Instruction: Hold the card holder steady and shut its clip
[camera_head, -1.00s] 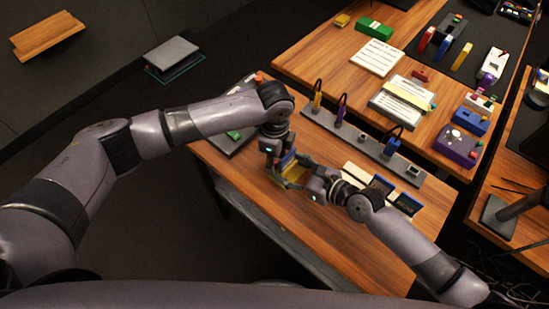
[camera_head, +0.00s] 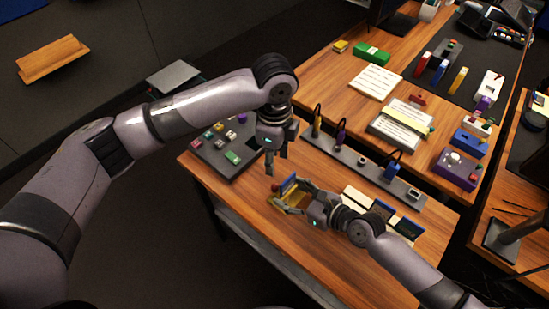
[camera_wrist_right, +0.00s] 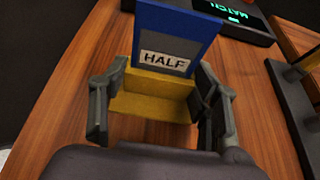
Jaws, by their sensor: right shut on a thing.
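The yellow card holder (camera_head: 282,201) stands on the wooden desk, with a blue card (camera_head: 288,184) upright in it. In the right wrist view the holder (camera_wrist_right: 150,107) shows its yellow step, and the card (camera_wrist_right: 178,38) carries a label reading HALF. My right gripper (camera_head: 294,198) is shut on the holder, one finger on each side. A small red part (camera_head: 275,187) shows at the holder's far left; I cannot tell whether the clip is shut. My left gripper (camera_head: 276,167) points down above and behind the holder, apart from it. Its finger gap is unclear.
A dark panel (camera_head: 238,165) with several coloured pieces lies left of the holder. A grey rail (camera_head: 348,157) with upright handles runs behind it. Cards in a rack (camera_head: 381,211) stand to the right. The desk's front strip is clear.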

